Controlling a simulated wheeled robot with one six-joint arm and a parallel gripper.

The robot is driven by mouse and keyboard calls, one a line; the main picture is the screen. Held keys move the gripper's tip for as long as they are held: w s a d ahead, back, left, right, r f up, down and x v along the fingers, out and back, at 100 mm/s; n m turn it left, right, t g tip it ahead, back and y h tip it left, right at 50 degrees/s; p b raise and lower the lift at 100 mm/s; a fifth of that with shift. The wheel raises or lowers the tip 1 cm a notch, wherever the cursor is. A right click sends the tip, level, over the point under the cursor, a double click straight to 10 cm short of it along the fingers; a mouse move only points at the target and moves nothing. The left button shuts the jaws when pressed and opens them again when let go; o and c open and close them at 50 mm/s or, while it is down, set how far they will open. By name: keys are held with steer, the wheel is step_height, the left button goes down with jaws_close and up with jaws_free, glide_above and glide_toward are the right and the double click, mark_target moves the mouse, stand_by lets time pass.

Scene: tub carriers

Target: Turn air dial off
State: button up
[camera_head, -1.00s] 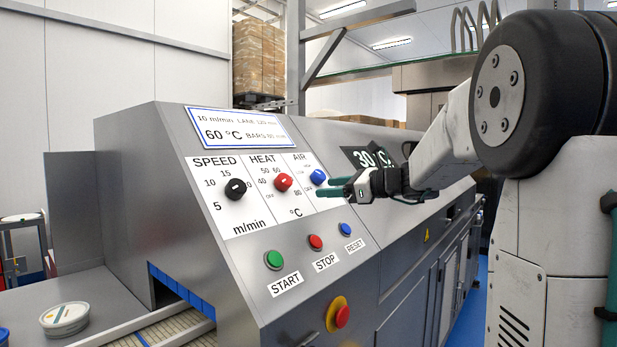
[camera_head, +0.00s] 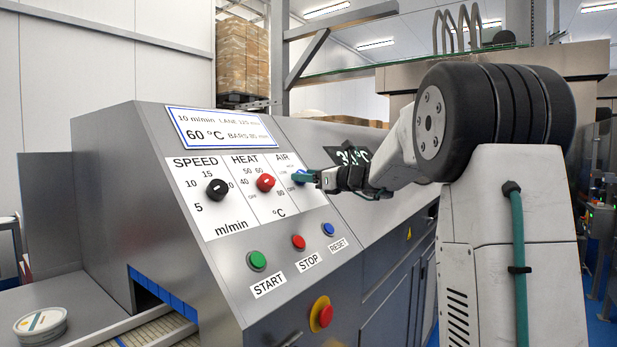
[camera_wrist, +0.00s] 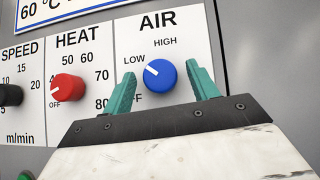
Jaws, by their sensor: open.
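The blue AIR dial (camera_wrist: 161,77) is on the white panel in the wrist view, its white mark pointing up-left towards LOW. The OFF label (camera_wrist: 137,99) at its lower left is partly hidden by a finger. My gripper (camera_wrist: 161,69) is open, with one green finger on each side of the dial and visible gaps between. Whether the fingers reach the dial's depth is hard to tell. In the head view my gripper (camera_head: 304,178) is at the panel and covers most of the AIR dial.
The red HEAT dial (camera_head: 265,182) and black SPEED dial (camera_head: 217,190) are left of the AIR dial. Below are the green START (camera_head: 257,260), red STOP (camera_head: 298,242) and blue RESET (camera_head: 328,229) buttons. A red emergency knob (camera_head: 325,315) sticks out lower down.

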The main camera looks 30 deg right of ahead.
steer(key=c, duration=1)
steer(key=shift+n+y, duration=0.4)
steer(key=shift+n, duration=0.1)
steer(key=n+g+y, duration=0.1)
steer(key=n, duration=0.1)
steer(key=n+g+y, duration=0.1)
steer(key=n, duration=0.1)
steer(key=n+g+y, duration=0.1)
steer(key=n, duration=0.1)
steer(key=shift+w+d, duration=0.2)
steer(key=shift+d, duration=0.1)
steer(key=n+g+y, duration=0.1)
steer(key=n+g, duration=0.2)
steer(key=n, duration=0.1)
steer(key=n+g, duration=0.3)
steer(key=n, duration=0.1)
steer(key=shift+w+d+r+y, duration=0.1)
steer(key=shift+w+r+y, duration=0.1)
steer(key=shift+y, duration=0.2)
steer(key=shift+n, duration=0.3)
steer(key=o, duration=1)
